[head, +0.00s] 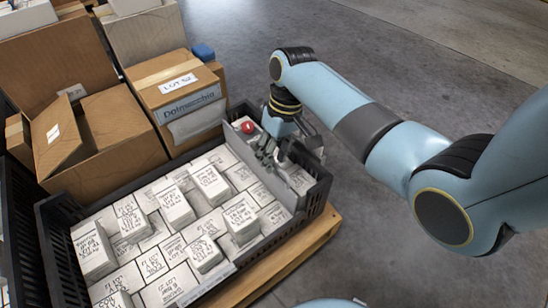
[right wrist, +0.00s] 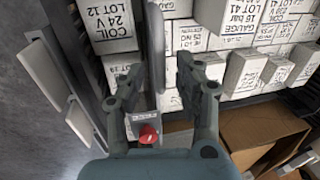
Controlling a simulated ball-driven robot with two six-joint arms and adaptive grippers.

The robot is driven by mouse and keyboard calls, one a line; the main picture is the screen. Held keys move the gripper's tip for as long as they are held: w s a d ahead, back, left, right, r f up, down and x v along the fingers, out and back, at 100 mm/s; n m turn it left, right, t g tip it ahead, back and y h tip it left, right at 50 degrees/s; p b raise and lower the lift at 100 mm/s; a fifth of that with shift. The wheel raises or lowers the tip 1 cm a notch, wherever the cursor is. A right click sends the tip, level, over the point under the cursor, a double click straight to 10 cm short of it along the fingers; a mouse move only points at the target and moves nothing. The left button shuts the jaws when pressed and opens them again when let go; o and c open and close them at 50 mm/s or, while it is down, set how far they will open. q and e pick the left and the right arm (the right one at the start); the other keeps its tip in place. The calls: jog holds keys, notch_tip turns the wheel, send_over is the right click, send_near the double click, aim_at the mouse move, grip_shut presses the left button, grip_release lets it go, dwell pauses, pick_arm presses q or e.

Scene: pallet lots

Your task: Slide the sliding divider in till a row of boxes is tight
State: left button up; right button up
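The sliding divider (head: 239,145) is a thin grey plate standing inside a black crate (head: 321,190) of white labelled boxes (head: 177,208). In the right wrist view it is a narrow upright strip (right wrist: 156,45) between the boxes. A red knob (head: 248,127) sits on a grey labelled plate near its far end; the knob also shows in the right wrist view (right wrist: 148,135). My right gripper (head: 268,150) is open over the divider, with its fingers apart on either side of the strip in the right wrist view (right wrist: 155,78). Contact cannot be told. My left gripper is out of view.
An open cardboard box (head: 100,145) and a closed carton (head: 178,98) stand behind the crate. Some white boxes stand higher than their neighbours. The crate rests on a wooden pallet (head: 290,262). Grey floor (head: 420,265) is clear at the right.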

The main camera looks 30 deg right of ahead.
grip_shut()
dwell(0.5)
